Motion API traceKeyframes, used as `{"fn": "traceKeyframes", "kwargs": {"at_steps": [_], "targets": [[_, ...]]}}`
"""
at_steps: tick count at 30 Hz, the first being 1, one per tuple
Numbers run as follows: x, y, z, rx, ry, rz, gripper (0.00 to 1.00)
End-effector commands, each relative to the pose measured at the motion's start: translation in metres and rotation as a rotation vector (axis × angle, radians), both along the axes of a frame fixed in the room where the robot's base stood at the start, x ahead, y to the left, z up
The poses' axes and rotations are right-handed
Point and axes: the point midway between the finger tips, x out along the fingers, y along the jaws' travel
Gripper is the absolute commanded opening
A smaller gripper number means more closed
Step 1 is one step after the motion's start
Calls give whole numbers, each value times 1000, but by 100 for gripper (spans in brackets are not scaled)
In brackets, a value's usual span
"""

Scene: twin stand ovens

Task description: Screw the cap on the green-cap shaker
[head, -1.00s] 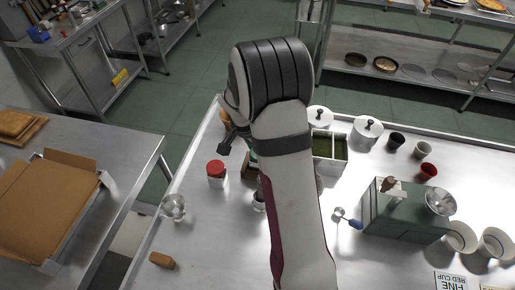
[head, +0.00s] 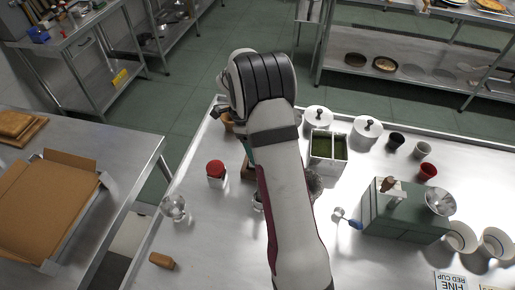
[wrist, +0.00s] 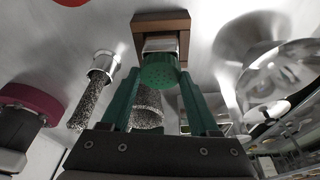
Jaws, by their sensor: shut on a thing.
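In the wrist view, the green cap (wrist: 160,72), dotted with small holes, is between the green fingers of my gripper (wrist: 158,80), which is shut on it. The cap is at the end of a short metal shaker body (wrist: 160,45), by a brown wooden block (wrist: 147,24). I cannot tell how tightly the cap sits on the body. In the head view, my arm hides the shaker and most of the gripper; only a bit of a teal finger (head: 245,147) shows above the block (head: 247,172).
A red-capped jar (head: 216,170) stands left of the block, with a clear glass (head: 174,207) further left. A green-filled metal container (head: 327,150) and white lidded pots (head: 367,131) stand to the right. A speckled cylinder (wrist: 86,102) is left of my fingers.

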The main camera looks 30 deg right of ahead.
Motion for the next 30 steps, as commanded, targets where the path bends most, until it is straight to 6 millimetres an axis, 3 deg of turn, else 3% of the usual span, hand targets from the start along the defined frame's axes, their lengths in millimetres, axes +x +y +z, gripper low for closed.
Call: {"fn": "traceKeyframes", "kwargs": {"at_steps": [3, 4, 9, 16, 18, 24, 30], "targets": [[-6, 1, -4, 4, 18, -8, 0], [-6, 1, -4, 4, 18, -7, 63], [-4, 1, -3, 3, 13, -3, 94], [-2, 1, -2, 2, 8, 0, 97], [-2, 1, -1, 2, 7, 2, 90], [-1, 1, -1, 1, 5, 2, 90], [-1, 0, 19, -1, 3, 2, 90]]}}
